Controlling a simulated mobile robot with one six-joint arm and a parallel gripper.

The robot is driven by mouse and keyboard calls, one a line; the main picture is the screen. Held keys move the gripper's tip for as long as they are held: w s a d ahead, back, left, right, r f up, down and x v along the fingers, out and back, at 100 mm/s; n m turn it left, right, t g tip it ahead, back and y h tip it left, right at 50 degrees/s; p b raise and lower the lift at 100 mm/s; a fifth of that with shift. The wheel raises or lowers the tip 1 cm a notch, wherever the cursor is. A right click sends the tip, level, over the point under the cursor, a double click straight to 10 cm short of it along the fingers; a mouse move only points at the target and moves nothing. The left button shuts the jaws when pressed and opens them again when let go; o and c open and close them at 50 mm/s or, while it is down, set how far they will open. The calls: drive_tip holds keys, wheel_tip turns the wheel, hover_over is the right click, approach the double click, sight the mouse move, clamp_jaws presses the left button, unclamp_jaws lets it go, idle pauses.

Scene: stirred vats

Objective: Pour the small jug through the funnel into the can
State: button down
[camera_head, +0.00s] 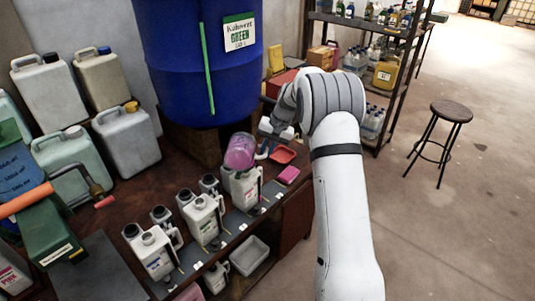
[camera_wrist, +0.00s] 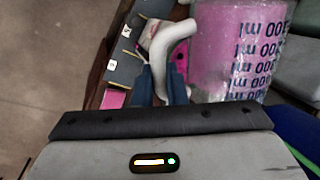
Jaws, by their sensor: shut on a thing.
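The small jug (camera_head: 240,152) is clear with pink contents and leans tilted above the rightmost white can (camera_head: 245,188). In the wrist view the jug (camera_wrist: 235,45) shows upside-down blue millilitre marks and a white handle (camera_wrist: 172,45). My gripper (camera_head: 267,148) is at the jug's right side; its blue fingers (camera_wrist: 161,85) are shut on the handle. I cannot make out a funnel; the jug covers the can's top. Whether any liquid is flowing out is not visible.
Two more white cans (camera_head: 205,217) (camera_head: 156,253) stand left along the bench edge. A blue barrel (camera_head: 190,60) stands close behind. A red tray (camera_head: 283,155) and a pink block (camera_head: 289,175) lie to the right. A stool (camera_head: 451,112) stands on open floor.

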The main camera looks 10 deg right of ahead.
sight(265, 153)
drive_tip(key=shift+s+a+f+t+h+b, duration=0.25)
drive_tip(key=shift+t+b, duration=0.45)
drive_tip(key=shift+b, duration=1.3)
drive_tip(key=shift+s+d+f+t+h+b, duration=0.15)
drive_tip(key=shift+s+t+b, duration=0.4)
drive_tip(key=shift+b, duration=1.45)
drive_tip(key=shift+a+n+t+b, duration=0.1)
drive_tip(key=shift+n+t+b, duration=0.25)
drive_tip(key=shift+b, duration=0.25)
drive_tip(key=shift+s+r+t+b, duration=0.2)
drive_tip(key=shift+t+b, duration=0.1)
drive_tip(key=shift+b, duration=0.7)
drive_tip(key=shift+a+r+t+b, duration=0.15)
drive_tip(key=shift+t+b, duration=0.25)
drive_tip(key=shift+b, duration=0.6)
drive_tip(key=shift+s+r+h+b, duration=0.1)
drive_tip(key=shift+s+h+b, duration=0.05)
drive_tip(key=shift+h+b, duration=0.2)
drive_tip(key=shift+r+t+b, duration=0.1)
drive_tip(key=shift+t+b, duration=0.3)
drive_tip(key=shift+b, duration=0.25)
drive_tip(key=b, duration=0.2)
drive_tip(key=t+b, duration=0.1)
drive_tip(key=b, duration=0.1)
drive_tip(key=shift+s+r+n, duration=0.2)
drive_tip(key=shift+r+n, duration=0.05)
drive_tip(key=shift+t+b, duration=0.3)
drive_tip(key=shift+b, duration=0.05)
drive_tip(key=shift+s+a+r+b, duration=0.1)
drive_tip(key=shift+b, duration=0.55)
